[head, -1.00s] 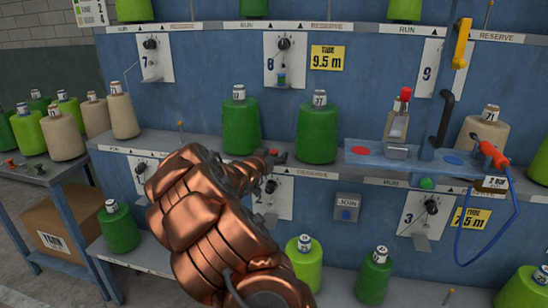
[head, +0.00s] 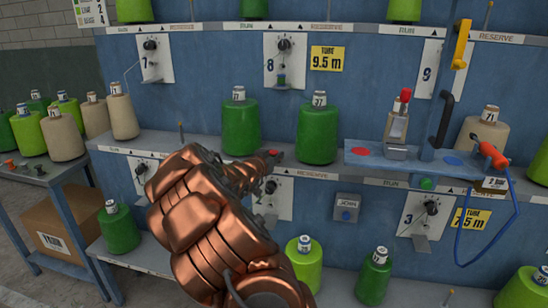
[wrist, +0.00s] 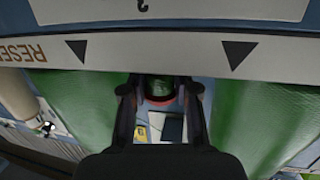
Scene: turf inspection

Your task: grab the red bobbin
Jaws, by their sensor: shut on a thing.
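The red bobbin (head: 273,152) is a small red piece at the tip of my gripper (head: 270,157) in the head view, between the two dark green yarn cones on the middle shelf. In the wrist view the red rim of the bobbin (wrist: 159,98) shows between the two dark fingers of my gripper (wrist: 160,90), with a dark greenish centre. My gripper is shut on it. Most of the bobbin is hidden by the fingers, and I cannot tell whether it still touches the shelf.
Green cones (head: 240,125) (head: 318,132) stand close on both sides of my gripper. The blue shelf plate (head: 405,160) with a red-topped device (head: 397,120) is to the right. The machine's blue face is right behind. A side table (head: 30,178) with small bobbins is at left.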

